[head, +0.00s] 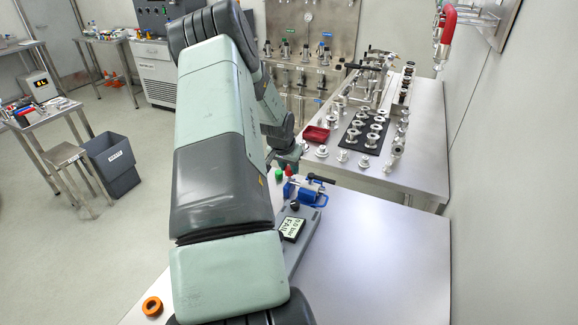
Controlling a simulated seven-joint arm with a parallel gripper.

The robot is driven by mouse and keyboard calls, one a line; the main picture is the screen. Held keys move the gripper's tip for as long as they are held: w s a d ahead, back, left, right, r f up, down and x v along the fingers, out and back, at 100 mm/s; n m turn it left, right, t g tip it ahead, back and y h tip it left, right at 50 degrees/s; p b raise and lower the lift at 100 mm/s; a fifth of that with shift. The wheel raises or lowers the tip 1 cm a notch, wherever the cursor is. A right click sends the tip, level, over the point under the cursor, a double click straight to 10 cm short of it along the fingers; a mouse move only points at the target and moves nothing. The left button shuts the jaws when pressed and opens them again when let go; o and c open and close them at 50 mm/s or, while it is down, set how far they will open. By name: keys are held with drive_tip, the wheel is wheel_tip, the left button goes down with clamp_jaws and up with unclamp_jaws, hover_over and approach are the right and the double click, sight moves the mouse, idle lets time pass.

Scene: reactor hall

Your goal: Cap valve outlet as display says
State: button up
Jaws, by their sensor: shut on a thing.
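A small display (291,229) in a black frame lies on a grey base plate (305,246) on the near bench. Its text is turned sideways and seems to read "FAIL", with a smaller line I cannot read surely. An orange ring (152,306) lies at the bench's front left. My wrist points down behind the valve; my gripper's fingers are hidden.
The far bench (428,150) carries many metal flange fittings, a black mat and a red tray (316,134). The near bench is clear on the right (385,260). A grey bin (112,165) and a side table stand left. My arm blocks the middle.

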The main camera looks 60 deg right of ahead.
drive_tip(key=shift+f, duration=0.75)
idle(0.7)
drive_tip(key=o, duration=1.6)
drive_tip(key=shift+c, duration=0.2)
drive_tip(key=shift+r, duration=0.1)
drive_tip(key=shift+r, duration=3.4)
